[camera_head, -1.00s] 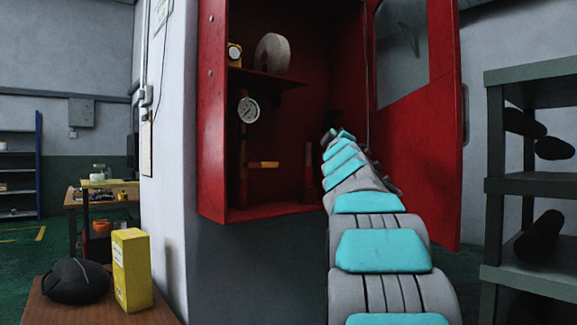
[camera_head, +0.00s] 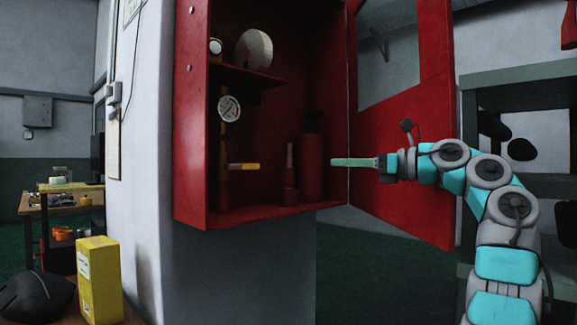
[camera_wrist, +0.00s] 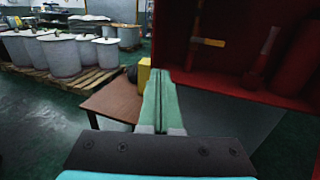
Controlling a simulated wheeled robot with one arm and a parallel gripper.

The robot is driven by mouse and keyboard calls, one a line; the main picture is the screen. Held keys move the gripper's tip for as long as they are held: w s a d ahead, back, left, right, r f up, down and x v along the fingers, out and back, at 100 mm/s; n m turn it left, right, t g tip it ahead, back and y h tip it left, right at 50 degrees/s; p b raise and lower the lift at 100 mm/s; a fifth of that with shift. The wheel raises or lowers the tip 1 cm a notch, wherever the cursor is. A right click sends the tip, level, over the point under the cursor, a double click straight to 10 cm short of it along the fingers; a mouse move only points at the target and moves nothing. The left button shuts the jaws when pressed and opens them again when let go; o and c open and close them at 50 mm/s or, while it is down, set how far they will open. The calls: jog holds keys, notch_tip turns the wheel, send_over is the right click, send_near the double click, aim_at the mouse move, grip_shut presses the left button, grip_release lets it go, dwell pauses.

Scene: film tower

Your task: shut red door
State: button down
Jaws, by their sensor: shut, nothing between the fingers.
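The red door (camera_head: 408,130) with its window pane stands open on the right side of the red cabinet (camera_head: 190,120) in the head view. My gripper (camera_head: 335,162) is shut and empty. It points left in front of the door's hinge side and the cabinet's right part; I cannot tell whether it touches the door. In the wrist view the closed green fingers (camera_wrist: 160,95) point forward, with the open cabinet (camera_wrist: 270,92) to the right. The door does not show in the wrist view.
The cabinet holds a red extinguisher (camera_head: 312,165), a gauge (camera_head: 229,108) and a hose roll (camera_head: 254,50). A grey shelf rack (camera_head: 520,80) stands close on the right, behind my arm. A yellow box (camera_head: 99,280) and a black mask (camera_head: 38,298) are at lower left.

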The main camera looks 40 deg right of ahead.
jog(key=p+x, duration=0.1)
jog(key=x, duration=1.3)
jog(key=shift+f+p, duration=0.35)
jog(key=shift+f, duration=0.05)
jog(key=shift+d, duration=0.1)
dwell(0.8)
